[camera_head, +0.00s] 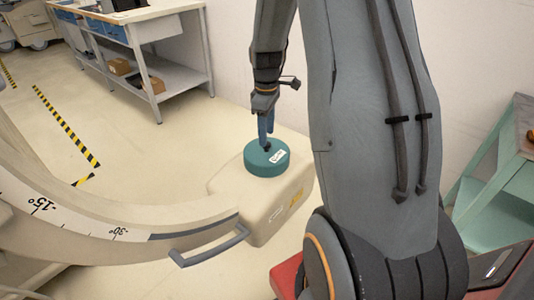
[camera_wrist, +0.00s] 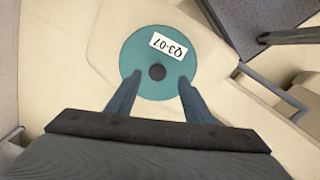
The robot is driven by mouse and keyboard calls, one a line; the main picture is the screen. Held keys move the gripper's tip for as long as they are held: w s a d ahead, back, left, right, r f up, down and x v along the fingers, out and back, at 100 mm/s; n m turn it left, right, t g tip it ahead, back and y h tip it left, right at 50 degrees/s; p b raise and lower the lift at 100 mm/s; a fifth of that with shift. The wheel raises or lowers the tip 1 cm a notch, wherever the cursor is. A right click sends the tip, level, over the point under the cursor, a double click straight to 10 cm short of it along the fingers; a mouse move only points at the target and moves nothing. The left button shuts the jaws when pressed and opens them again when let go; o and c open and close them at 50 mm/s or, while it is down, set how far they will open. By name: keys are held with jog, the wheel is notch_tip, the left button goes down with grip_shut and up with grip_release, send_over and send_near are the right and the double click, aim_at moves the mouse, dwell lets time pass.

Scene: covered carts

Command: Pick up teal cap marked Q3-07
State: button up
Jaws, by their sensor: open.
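The teal cap (camera_head: 262,163) is a round disc lying flat on the beige end block (camera_head: 292,190) of a curved arm-like machine. In the wrist view the teal cap (camera_wrist: 140,68) carries a white label reading Q3-07, upside down, and a dark round knob at its centre. My gripper (camera_head: 266,139) is right above the cap, pointing down. In the wrist view my gripper (camera_wrist: 160,78) is open, with one blue finger on each side of the knob. Whether the fingertips touch the cap cannot be told.
The machine's curved beam (camera_head: 120,222) with degree marks runs left from the block, with a grey handle (camera_head: 208,249) at its front. A workbench (camera_head: 140,50) with boxes stands at the back left. A green stand (camera_head: 495,190) is at the right. Floor behind the block is clear.

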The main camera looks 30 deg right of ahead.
aim_at(267, 153)
jog(key=shift+w+d+f, duration=0.1)
jog(key=shift+f, duration=1.05)
jog(key=shift+w+d+f, duration=0.1)
jog(key=shift+f, duration=1.05)
grip_shut()
